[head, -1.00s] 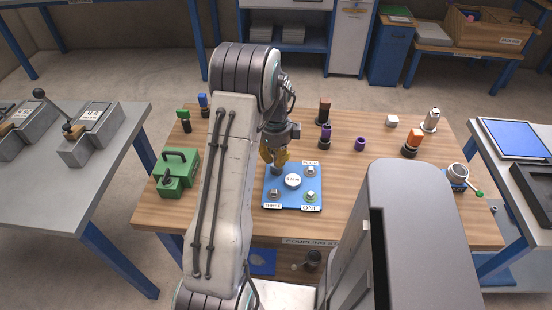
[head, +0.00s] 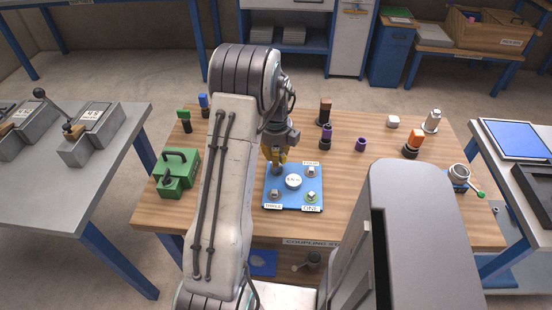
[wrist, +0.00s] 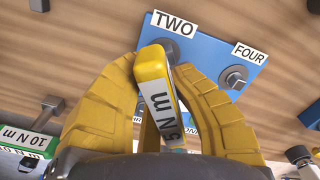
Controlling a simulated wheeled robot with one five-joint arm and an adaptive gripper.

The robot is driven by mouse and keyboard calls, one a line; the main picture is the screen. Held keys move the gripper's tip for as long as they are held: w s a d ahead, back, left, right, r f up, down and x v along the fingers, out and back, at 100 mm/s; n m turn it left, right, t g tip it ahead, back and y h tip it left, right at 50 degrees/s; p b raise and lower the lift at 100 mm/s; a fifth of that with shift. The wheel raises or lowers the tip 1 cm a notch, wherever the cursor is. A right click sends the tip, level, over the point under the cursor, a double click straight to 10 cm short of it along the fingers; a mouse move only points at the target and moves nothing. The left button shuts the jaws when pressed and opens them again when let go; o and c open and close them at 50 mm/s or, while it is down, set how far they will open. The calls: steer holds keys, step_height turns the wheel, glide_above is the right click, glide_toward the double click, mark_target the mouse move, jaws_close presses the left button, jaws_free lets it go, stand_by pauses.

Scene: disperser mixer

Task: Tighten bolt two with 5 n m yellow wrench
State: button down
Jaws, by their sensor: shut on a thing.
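The blue plate (head: 282,203) lies on the wooden table, with bolts at its corners and a round white label in its middle. My gripper (head: 277,156) is above its far left corner, shut on the yellow wrench. In the wrist view the yellow wrench (wrist: 152,66), marked 5 N m, stands between the yellow fingers of my gripper (wrist: 150,100). Its far end is at the plate beside the TWO label (wrist: 174,23). Bolt two is hidden behind the wrench, so I cannot tell how they meet. Bolt four (wrist: 233,77) shows clear, to the right.
A green case (head: 178,178) stands at the table's left. A 10 N m label (wrist: 20,141) shows at left in the wrist view. Purple, brown and orange-topped pieces stand towards the back and right. Bolt one (head: 311,196) and bolt three (head: 274,194) are uncovered.

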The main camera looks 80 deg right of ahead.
steer(key=m, duration=0.4)
steer(key=shift+a+f, duration=0.2)
steer(key=shift+a, duration=0.05)
steer(key=c, duration=1.2)
jaws_free()
steer(key=shift+w+d+r, duration=0.1)
steer(key=shift+o, duration=0.2)
steer(key=shift+d+r, duration=0.1)
steer(key=shift+r, duration=0.1)
steer(key=shift+r+p, duration=1.5)
steer(key=shift+r, duration=0.65)
